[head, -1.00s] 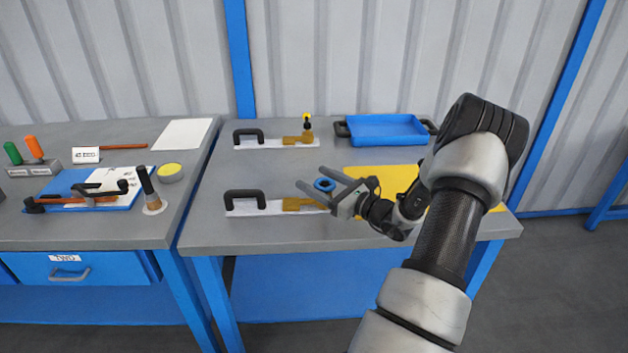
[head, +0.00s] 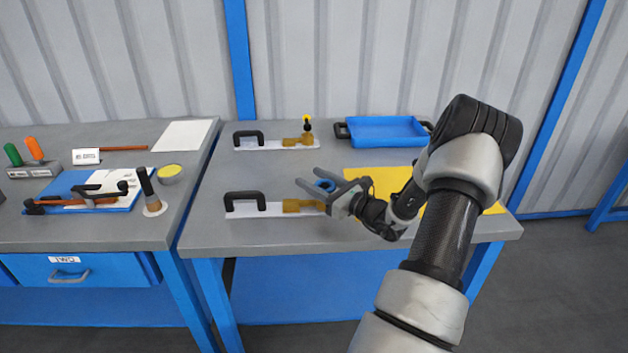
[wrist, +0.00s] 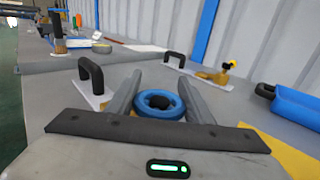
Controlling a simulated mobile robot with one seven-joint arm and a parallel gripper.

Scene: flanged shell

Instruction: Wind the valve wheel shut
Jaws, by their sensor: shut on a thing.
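The blue valve wheel (head: 324,185) sits on a brass valve (head: 303,205) at the right end of the near white plate (head: 275,209), which has a black handle (head: 245,201). In the wrist view the wheel (wrist: 158,104) is a blue ring with a dark hub. My gripper (head: 322,180) is shut on the wheel, with one grey finger along each side of its rim; the fingers (wrist: 157,95) show in the wrist view.
A blue tray (head: 387,131) stands at the back right. A yellow mat (head: 380,180) lies under my arm. A left bench (head: 110,224) holds tools.

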